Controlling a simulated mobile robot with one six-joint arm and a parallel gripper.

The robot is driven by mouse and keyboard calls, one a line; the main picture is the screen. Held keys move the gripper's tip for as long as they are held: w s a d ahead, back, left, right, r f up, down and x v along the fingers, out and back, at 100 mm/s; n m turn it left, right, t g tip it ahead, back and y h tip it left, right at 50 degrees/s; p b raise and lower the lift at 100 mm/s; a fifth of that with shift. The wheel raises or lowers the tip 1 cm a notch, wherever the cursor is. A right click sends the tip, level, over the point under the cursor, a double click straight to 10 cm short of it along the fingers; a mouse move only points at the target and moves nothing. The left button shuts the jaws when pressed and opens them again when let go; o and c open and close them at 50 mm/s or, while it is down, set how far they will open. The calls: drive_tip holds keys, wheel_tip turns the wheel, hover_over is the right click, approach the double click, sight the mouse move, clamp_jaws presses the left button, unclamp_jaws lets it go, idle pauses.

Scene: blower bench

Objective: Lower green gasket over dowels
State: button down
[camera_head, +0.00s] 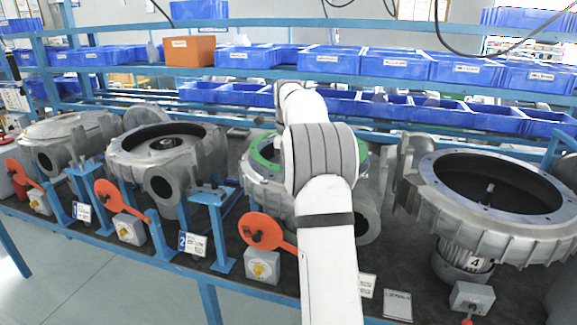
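The green gasket (262,152) shows as a curved green band at the left of my arm, with a small piece of green at the arm's right side. It is at the top of the third blower housing (262,187), around its rim. I cannot tell whether it rests on the rim or is a little above it. My white arm reaches over this housing and covers most of it. My gripper is hidden behind the arm. The dowels cannot be made out.
Two grey blower housings stand at the left, one with an open top (160,190). A larger open housing (480,215) stands at the right. Orange paddles (262,230) on grey switch boxes line the front edge. Blue bins (395,66) fill the shelves behind.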

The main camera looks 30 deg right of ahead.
drive_tip(key=shift+f+b, duration=0.35)
drive_tip(key=shift+f, duration=1.1)
idle(2.5)
drive_tip(key=c, duration=1.3)
unclamp_jaws()
drive_tip(key=shift+r, duration=3.95)
